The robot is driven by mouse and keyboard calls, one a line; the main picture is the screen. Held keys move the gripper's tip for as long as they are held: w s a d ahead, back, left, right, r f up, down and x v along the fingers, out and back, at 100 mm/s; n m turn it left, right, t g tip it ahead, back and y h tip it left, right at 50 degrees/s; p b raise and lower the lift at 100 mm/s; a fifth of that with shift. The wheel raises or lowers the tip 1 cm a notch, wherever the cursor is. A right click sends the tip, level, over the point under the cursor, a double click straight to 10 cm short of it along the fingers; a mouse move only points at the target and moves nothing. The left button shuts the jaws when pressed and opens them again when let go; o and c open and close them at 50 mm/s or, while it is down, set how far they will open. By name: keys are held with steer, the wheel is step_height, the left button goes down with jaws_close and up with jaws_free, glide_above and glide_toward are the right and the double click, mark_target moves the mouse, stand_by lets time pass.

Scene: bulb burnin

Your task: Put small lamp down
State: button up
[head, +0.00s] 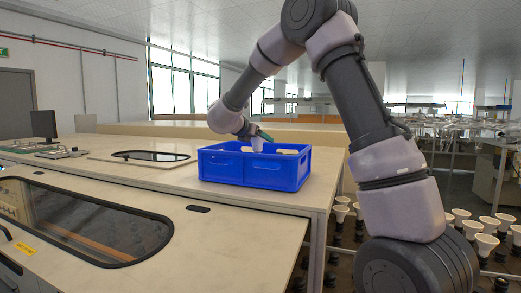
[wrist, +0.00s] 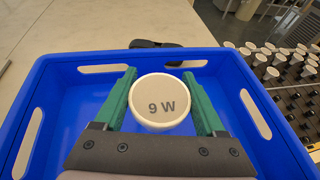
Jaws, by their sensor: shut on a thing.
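My gripper (wrist: 160,108) is shut on the small lamp (wrist: 160,100), with a green finger on either side of it. The lamp has a round white face marked "9 W" in the wrist view. The blue crate (wrist: 38,90) lies around and below the lamp in that view. In the head view, the blue crate (head: 255,171) stands on the bench and my gripper (head: 260,138) points down at it. The lamp's lower part is hidden, so I cannot tell whether it touches the crate floor.
A dark glass panel (head: 80,222) is set in the nearer bench. A monitor (head: 44,124) stands far left. Several white lamps (head: 487,243) stand in rows at the right.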

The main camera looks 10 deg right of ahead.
mark_target(261, 147)
steer(key=shift+f, duration=1.65)
steer(key=o, duration=1.3)
steer(key=shift+f, duration=0.1)
steer(key=shift+o, duration=0.2)
